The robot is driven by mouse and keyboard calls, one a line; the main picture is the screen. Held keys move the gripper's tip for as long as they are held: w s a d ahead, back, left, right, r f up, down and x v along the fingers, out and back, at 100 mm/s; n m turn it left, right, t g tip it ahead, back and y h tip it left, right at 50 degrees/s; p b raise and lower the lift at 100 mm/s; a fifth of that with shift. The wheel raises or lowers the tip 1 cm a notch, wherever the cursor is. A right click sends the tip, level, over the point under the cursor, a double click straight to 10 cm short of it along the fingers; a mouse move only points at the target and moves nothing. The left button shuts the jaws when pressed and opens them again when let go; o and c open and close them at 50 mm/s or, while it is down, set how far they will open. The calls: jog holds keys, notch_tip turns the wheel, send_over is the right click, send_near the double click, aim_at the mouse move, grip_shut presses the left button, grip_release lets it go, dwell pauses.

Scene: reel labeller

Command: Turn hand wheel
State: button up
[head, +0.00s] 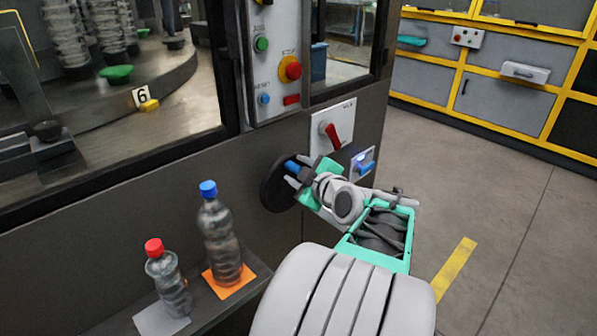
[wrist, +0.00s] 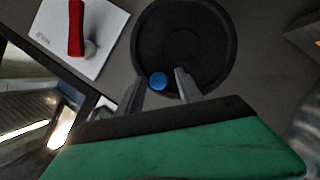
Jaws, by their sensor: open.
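The hand wheel (head: 272,186) is a black disc on the dark front of the machine. It has a blue knob (head: 292,167) near its rim. In the wrist view the wheel (wrist: 185,25) fills the top middle, with the blue knob (wrist: 158,81) at its lower edge. My gripper (head: 293,175) is at the wheel, its grey fingers open on either side of the blue knob. In the wrist view the fingers of my gripper (wrist: 160,88) stand apart with the knob between them; I cannot tell whether either touches it.
A red-handled switch (head: 332,136) on a white plate is just above my gripper, and a blue-lit fitting (head: 363,163) is to its right. Bottles with blue (head: 220,235) and red (head: 167,278) caps stand on a ledge (head: 222,302) at lower left. Floor (head: 500,200) at right is clear.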

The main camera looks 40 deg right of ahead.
jog(key=shift+c, duration=0.5)
grip_shut()
dwell(0.9)
